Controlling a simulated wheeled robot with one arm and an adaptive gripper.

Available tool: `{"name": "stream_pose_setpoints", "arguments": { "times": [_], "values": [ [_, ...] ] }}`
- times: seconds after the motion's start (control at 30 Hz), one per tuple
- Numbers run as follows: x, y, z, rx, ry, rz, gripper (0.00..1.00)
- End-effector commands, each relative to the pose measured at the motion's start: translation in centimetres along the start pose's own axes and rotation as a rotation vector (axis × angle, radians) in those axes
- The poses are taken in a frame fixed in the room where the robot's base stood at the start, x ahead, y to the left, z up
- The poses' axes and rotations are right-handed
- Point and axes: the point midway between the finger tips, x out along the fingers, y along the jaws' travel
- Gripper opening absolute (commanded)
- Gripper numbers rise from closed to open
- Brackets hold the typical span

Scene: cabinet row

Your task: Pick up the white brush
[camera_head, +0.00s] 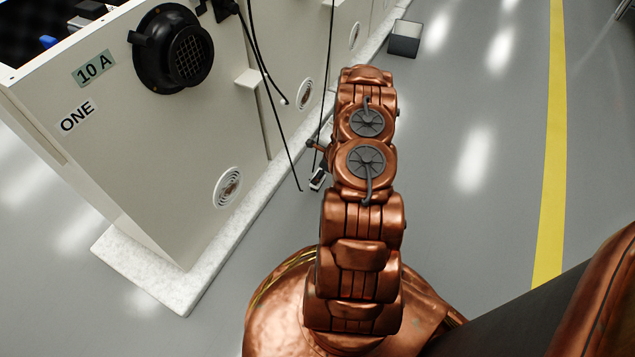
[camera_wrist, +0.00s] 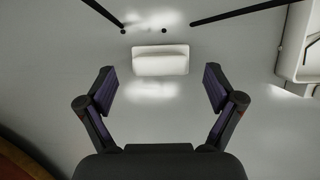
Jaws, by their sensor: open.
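In the wrist view, a small white block-shaped thing (camera_wrist: 160,61) lies against a plain grey surface, ahead of my gripper. It may be the white brush, but no bristles or handle can be made out. My gripper (camera_wrist: 159,90) is open, its two dark fingers wide apart with nothing between them. The white thing appears centred between the fingers and beyond their tips, apart from them. In the head view, only a small part of my gripper (camera_head: 318,179) shows left of my copper arm. I cannot surely pick out the brush there.
A pale cabinet (camera_head: 150,150) marked "ONE" and "10 A" stands left on a white plinth (camera_head: 215,270). Black cables (camera_head: 268,85) hang beside it near my arm. A dark box (camera_head: 405,39) sits on the floor at the back. Floor right of my arm is clear to the yellow line (camera_head: 552,150).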

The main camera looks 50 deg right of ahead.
Motion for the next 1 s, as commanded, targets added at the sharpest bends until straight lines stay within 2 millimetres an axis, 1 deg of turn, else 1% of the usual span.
{"name": "stream_pose_setpoints", "arguments": {
  "times": [0.03, 0.2, 0.33, 0.57, 1.0],
  "values": [
    [0.8, -0.1, -0.1, -0.001, 0.0, 0.0, 0.92],
    [2.5, 0.0, 0.0, -0.002, 0.0, 0.001, 0.92],
    [2.9, 0.0, 0.1, -0.001, 0.0, 0.001, 0.92],
    [2.9, 0.0, 0.1, -0.001, -0.001, 0.001, 0.91],
    [2.9, 0.0, 0.1, -0.001, -0.001, 0.001, 0.45]
  ]
}}
